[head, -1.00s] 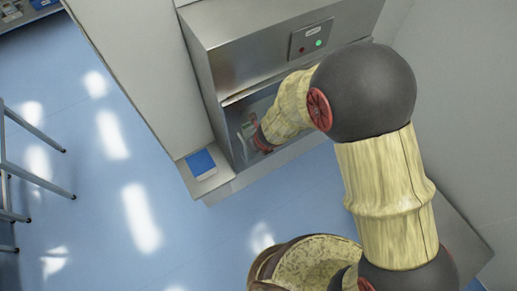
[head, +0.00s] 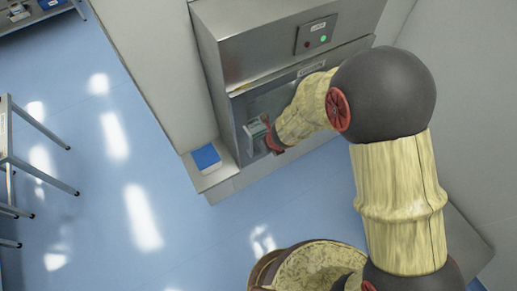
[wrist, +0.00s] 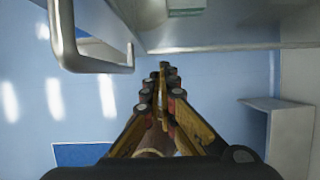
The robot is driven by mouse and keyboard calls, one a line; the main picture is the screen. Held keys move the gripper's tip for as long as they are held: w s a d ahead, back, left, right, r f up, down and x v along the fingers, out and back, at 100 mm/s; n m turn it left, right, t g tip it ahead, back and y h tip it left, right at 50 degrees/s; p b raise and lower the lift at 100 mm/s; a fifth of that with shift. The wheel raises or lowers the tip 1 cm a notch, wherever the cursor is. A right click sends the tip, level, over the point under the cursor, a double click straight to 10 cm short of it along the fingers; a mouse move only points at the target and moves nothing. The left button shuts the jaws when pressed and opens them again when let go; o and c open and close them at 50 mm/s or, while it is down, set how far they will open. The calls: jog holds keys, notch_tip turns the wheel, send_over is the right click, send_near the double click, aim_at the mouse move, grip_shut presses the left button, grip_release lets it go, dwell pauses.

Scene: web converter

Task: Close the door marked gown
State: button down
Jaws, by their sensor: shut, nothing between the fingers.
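In the head view a stainless steel pass-through cabinet has a glazed door (head: 243,108) on its front, under a control panel. A small pale label (head: 311,69) sits high on it, too small to read. My gripper (head: 272,140) is low in front of this door, partly hidden by my forearm, so I cannot tell whether it touches. In the wrist view my gripper (wrist: 163,72) is shut with nothing between its fingers. A thick metal handle (wrist: 98,65) stands to the left of the fingers, apart from them in the picture.
A control panel (head: 316,35) with a red and a green light is above the door. A blue item (head: 206,157) lies on a ledge at the cabinet's lower left. Metal-legged furniture (head: 35,160) stands at far left. Blue floor between is clear.

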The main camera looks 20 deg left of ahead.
jog(key=p+v, duration=0.4)
jog(key=v, duration=0.5)
jog(key=shift+d+r, duration=0.25)
jog(key=shift+r, duration=0.1)
jog(key=shift+s, duration=0.2)
